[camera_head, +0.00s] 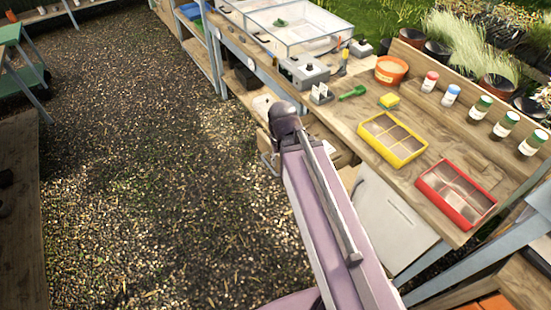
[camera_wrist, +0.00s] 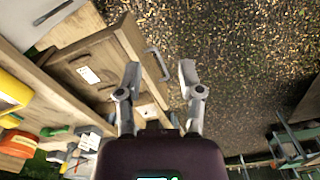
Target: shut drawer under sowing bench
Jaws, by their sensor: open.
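The sowing bench (camera_head: 355,108) runs along the right of the head view. Under its edge, a wooden drawer (camera_wrist: 128,42) juts out into the aisle in the wrist view, with a metal bar handle (camera_wrist: 157,64) on its outer face. In the head view my arm hides much of the drawer, and the handle (camera_head: 267,163) shows just left of the arm. My gripper (camera_wrist: 160,72) is open and empty. Its fingers point toward the drawer front and the gravel beside it. Whether a finger touches the drawer I cannot tell. The head view hides the fingers.
A white cabinet door (camera_head: 392,222) is under the bench, right of my arm. On top are a yellow tray (camera_head: 408,158), a red tray (camera_head: 430,185) and several bottles. The gravel aisle (camera_head: 150,170) is open, with a green-topped stand (camera_head: 10,34) at far left.

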